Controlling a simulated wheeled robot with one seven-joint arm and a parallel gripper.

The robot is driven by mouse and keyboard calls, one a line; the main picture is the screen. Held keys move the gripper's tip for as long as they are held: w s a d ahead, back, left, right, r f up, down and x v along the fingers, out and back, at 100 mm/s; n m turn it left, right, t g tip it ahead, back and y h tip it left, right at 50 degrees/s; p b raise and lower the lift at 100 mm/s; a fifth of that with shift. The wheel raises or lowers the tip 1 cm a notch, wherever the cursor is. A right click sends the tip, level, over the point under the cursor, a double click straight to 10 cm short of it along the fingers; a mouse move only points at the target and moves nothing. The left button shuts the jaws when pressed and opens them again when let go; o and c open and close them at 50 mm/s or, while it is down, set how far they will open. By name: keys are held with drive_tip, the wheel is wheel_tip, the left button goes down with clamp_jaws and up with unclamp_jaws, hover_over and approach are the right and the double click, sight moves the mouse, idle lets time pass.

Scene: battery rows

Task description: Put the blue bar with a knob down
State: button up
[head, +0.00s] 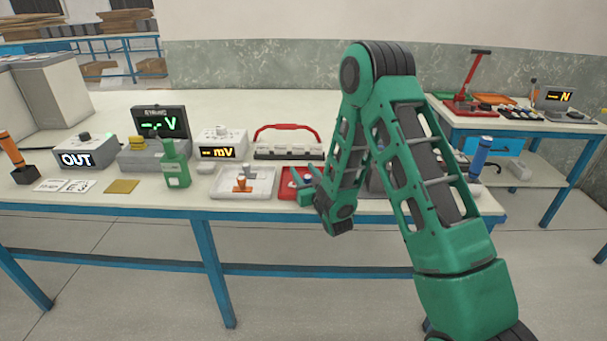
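A blue upright bar (480,154) stands at the right end of the workbench, just right of my arm; its foot is partly hidden, and I cannot make out a knob on it. My gripper (308,181) is at the front of the bench, over the red tray (287,189), well left of that bar. Its fingers are small and partly merged with the tray's contents, so I cannot tell whether they are open or hold anything.
On the workbench (110,201) stand a white tray (256,194) with small orange and grey pieces, a green bottle-like device (176,168), an OUT box (86,151), an mV meter (222,146) and a red-handled rack (288,148). A second table (470,120) is at right.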

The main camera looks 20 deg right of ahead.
drive_tip(key=shift+r, duration=0.1)
drive_tip(key=s, duration=0.8)
drive_tip(key=s+d, duration=0.1)
drive_tip(key=s, duration=0.3)
